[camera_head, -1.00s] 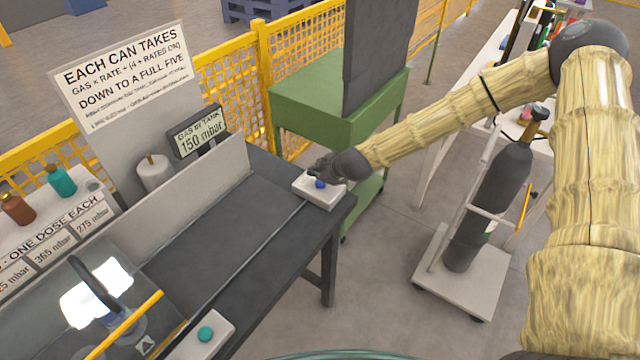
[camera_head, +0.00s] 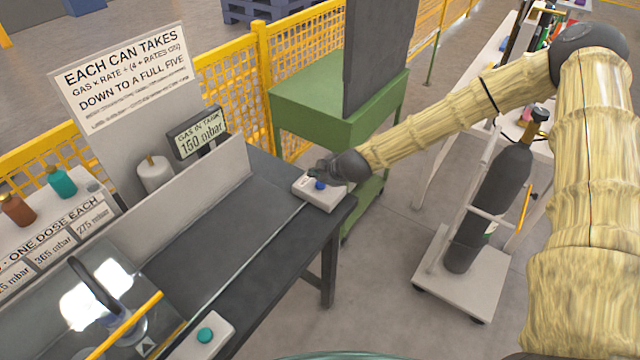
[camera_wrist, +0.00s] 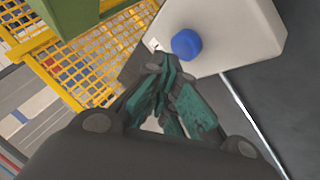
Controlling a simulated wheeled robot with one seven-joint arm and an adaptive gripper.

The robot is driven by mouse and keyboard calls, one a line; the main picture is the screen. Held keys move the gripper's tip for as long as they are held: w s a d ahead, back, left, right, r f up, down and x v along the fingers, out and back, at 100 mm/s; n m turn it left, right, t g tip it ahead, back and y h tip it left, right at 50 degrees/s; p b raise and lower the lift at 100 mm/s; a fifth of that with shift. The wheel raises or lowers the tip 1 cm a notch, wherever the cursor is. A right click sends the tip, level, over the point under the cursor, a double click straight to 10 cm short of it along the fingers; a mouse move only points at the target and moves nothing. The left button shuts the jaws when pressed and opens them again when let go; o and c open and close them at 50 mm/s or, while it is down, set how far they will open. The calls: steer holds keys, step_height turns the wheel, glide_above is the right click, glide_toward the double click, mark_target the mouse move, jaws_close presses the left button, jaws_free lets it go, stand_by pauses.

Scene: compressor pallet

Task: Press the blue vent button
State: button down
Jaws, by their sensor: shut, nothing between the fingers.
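The blue vent button (camera_head: 320,185) sits on a white box (camera_head: 322,198) at the right end of the dark table. In the wrist view the blue button (camera_wrist: 186,44) stands out from the white box face (camera_wrist: 240,25). My gripper (camera_head: 316,172) is right behind the button in the head view. In the wrist view my gripper's fingers (camera_wrist: 172,85) are together with nothing between them, and their tips lie just below the button in the picture. I cannot tell whether they touch the box or the button.
A teal button (camera_head: 205,335) sits on another white box at the table's near end. A display (camera_head: 198,132) reads 150 mbar. A green cart (camera_head: 320,112) with a dark panel stands behind the box. A trolley (camera_head: 452,275) with a gas cylinder (camera_head: 490,195) stands on the right.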

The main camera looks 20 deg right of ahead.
mark_target(317, 185)
steer(key=shift+f, duration=0.1)
steer(key=shift+f, duration=0.3)
steer(key=shift+f+b, duration=0.65)
stand_by(1.2)
steer(key=shift+r, duration=0.2)
steer(key=shift+r+p, duration=0.8)
steer(key=shift+r, duration=0.1)
steer(key=shift+r+p, duration=1.75)
steer(key=shift+r, duration=0.75)
steer(key=shift+a, duration=0.1)
